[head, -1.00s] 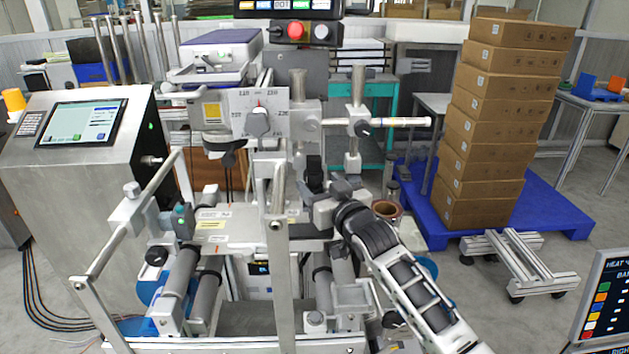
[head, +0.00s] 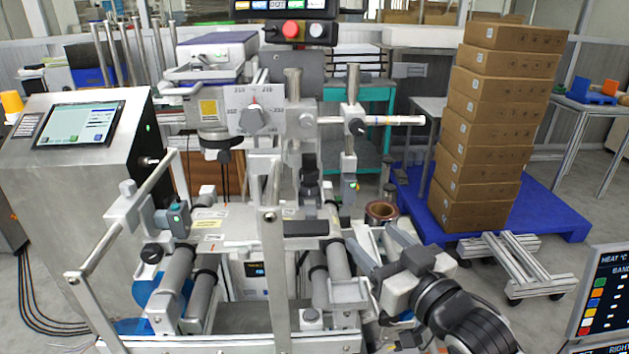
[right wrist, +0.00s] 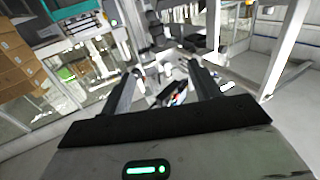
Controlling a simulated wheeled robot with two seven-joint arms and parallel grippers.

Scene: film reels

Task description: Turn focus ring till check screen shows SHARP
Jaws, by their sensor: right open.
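My right gripper (head: 376,240) is open and empty, low at the right of the machine, its fingers pointing up and left. In the right wrist view the two dark fingers (right wrist: 162,72) stand apart with nothing held between them. A dark upright cylindrical part (head: 311,188) at the machine's middle may be the lens with the focus ring; the gripper is apart from it. A lit touch screen (head: 80,125) on the left console may be the check screen; its text is too small to read. My left gripper is not in view.
A dial with a grey knob (head: 254,119) and a horizontal bar (head: 385,120) stand above the work area. Grey rollers (head: 337,258) and upright metal posts (head: 271,280) crowd the front. A brown reel (head: 381,212) lies behind the gripper. Stacked boxes (head: 492,150) stand on a blue pallet (head: 560,212).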

